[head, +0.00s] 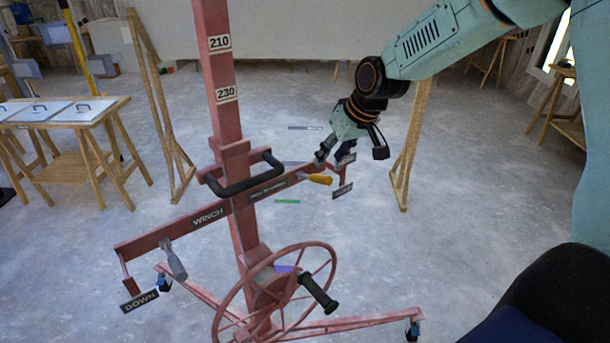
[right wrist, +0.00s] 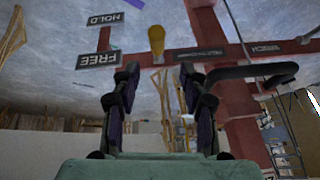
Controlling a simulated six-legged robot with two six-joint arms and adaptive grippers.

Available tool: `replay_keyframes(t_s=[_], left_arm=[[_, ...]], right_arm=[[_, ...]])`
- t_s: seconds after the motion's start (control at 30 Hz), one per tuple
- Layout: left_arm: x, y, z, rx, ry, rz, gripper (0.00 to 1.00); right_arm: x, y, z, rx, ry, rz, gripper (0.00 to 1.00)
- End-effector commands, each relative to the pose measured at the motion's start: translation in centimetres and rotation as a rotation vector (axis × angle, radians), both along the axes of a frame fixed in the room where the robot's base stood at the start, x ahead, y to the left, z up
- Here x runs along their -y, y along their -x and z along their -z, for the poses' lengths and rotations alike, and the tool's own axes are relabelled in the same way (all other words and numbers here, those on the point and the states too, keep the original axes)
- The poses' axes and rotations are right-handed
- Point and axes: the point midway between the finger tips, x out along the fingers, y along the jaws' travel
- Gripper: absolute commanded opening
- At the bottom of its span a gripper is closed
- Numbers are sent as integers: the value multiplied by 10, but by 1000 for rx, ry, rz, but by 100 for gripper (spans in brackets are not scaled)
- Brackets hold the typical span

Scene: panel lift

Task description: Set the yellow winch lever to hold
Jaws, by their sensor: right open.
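The yellow winch lever (head: 320,179) sits at the right end of the red lift's crossbar. In the right wrist view the yellow lever (right wrist: 156,40) shows just beyond the fingertips. The HOLD plate (head: 343,190) is below right of the lever; the FREE plate (right wrist: 98,60) is nearer my gripper. The lever points between the plates; its exact setting is unclear. My right gripper (head: 333,157) is open and empty, just above the lever, with no clear contact. It shows open in the right wrist view (right wrist: 159,72). My left gripper is out of view.
The red mast (head: 222,110) carries a black handle (head: 243,177) left of the lever. A grey lever (head: 175,260) and the DOWN plate (head: 139,301) are at the left end. A spoked wheel (head: 275,300) stands below.

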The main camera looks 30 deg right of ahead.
Motion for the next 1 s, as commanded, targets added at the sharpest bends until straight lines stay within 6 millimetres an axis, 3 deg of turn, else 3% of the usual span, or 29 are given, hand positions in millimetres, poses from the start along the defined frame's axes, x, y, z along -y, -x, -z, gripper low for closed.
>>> replay_keyframes(t_s=[0.23,0.7,1.0], left_arm=[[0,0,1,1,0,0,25],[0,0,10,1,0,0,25],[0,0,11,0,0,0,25]], right_arm=[[6,18,11,-65,11,-26,44],[-2,-7,71,-62,14,-29,44],[-6,-13,78,-60,12,-32,44]])
